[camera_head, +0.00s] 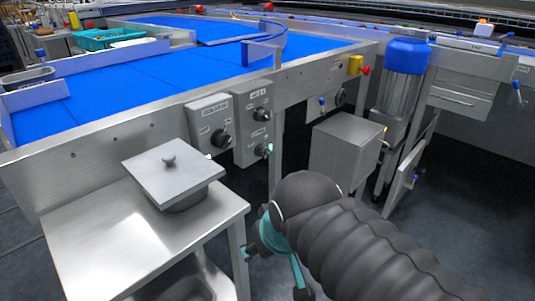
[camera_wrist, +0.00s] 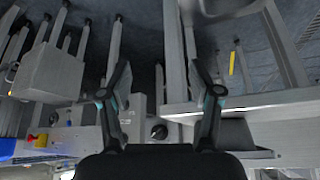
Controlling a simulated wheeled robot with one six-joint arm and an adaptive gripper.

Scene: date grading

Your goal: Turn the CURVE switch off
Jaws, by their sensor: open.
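Two grey control boxes hang on the side of the conveyor frame in the head view. The left box (camera_head: 210,125) has one black knob (camera_head: 221,138). My gripper (camera_head: 272,270) is open and empty, low in front of the boxes. In the wrist view, a black knob (camera_wrist: 159,131) shows between the spread fingers (camera_wrist: 161,95), apart from them.
A steel table (camera_head: 95,240) with a lidded pot (camera_head: 172,170) stands left of my gripper. A grey cabinet (camera_head: 345,155) and a blue-topped motor (camera_head: 407,55) are to the right. The blue conveyor belt (camera_head: 170,65) runs behind. Dark floor is open at the right.

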